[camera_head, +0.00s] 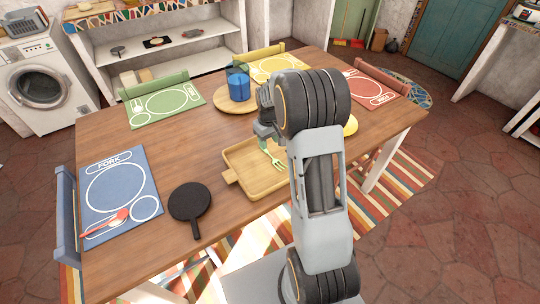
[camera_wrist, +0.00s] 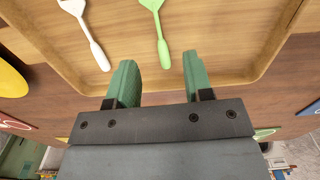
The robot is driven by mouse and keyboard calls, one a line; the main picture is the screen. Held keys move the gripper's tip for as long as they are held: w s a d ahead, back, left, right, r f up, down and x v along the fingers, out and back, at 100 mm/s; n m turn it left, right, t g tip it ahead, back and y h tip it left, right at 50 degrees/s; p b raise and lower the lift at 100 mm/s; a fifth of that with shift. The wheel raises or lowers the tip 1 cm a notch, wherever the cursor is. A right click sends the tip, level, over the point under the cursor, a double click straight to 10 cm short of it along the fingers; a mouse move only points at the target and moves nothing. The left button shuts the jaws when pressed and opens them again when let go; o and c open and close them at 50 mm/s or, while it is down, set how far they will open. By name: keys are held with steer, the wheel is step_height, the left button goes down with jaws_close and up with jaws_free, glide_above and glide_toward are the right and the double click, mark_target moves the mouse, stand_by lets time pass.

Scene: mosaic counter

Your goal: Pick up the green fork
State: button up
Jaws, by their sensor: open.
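The green fork (camera_head: 276,163) lies in the wooden tray (camera_head: 233,160) on the table. In the wrist view the green fork (camera_wrist: 159,32) points its handle end towards my gripper, and its head is cut off by the top edge. My gripper (camera_wrist: 160,68) is open and empty, with its two green fingertips either side of the line of the handle. The handle end appears just beyond the gap between them. In the head view my gripper (camera_head: 266,132) is over the tray's far side, partly hidden by my arm.
A white utensil (camera_wrist: 88,38) lies left of the green fork in the wrist view. A red fork (camera_head: 108,222) is on the blue placemat (camera_head: 143,185). A black pan (camera_head: 188,200) and a blue cup (camera_head: 238,86) on a round board (camera_head: 222,101) stand nearby.

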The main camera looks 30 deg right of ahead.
mark_target(270, 153)
steer(key=shift+s+f, duration=0.1)
steer(key=shift+f, duration=2.95)
jaws_close()
